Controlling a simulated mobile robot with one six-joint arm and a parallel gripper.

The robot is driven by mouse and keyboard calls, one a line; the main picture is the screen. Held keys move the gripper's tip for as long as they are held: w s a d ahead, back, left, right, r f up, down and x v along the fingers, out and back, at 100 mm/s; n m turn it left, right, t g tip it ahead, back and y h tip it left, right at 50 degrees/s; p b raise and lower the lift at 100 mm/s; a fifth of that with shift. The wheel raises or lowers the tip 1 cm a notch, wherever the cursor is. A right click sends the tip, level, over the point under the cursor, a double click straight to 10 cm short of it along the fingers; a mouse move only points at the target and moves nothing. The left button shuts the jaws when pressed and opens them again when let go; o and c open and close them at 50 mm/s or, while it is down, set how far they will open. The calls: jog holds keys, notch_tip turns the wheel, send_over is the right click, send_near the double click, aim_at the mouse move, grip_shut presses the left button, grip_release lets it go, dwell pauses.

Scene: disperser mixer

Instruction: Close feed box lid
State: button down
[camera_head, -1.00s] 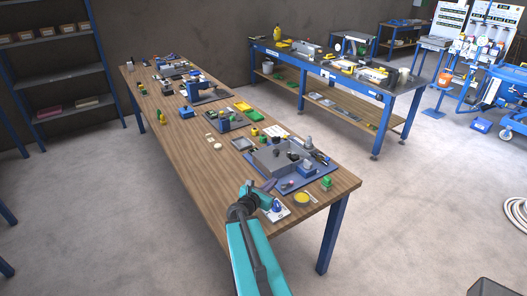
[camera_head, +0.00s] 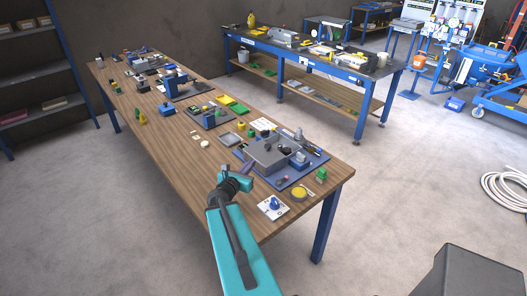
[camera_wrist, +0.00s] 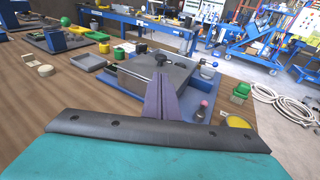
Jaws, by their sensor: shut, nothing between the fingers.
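The feed box is a low grey box (camera_head: 256,163) on a blue base plate (camera_head: 286,183) near the front of the wooden table. Its flat grey lid (camera_head: 265,150) with a dark knob lies over the top. My gripper (camera_head: 246,169) is at the box's near side. Its purple fingers (camera_wrist: 160,84) are shut and empty, with tips close at the lid's near edge; contact is unclear.
A yellow round dish (camera_head: 298,195), a green block (camera_head: 321,174) and a white card with a blue knob (camera_head: 273,205) lie at the table's front right. A shallow grey tray (camera_wrist: 88,61) is left of the box.

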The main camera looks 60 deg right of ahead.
aim_at(266, 147)
jog(key=shift+d, duration=0.1)
jog(key=b+x, duration=0.2)
jog(key=shift+d+f, duration=0.25)
jog(key=shift+d, duration=0.1)
jog(key=d+b, duration=0.1)
jog(key=b, duration=0.5)
jog(key=shift+w+d+f, duration=0.1)
jog(key=shift+d, duration=0.05)
jog(key=b, duration=0.6)
jog(key=shift+d+f, duration=0.1)
jog(key=shift+d, duration=0.3)
jog(key=shift+b+x, duration=0.6)
jog(key=shift+x, duration=3.85)
jog(key=shift+w+d, duration=0.1)
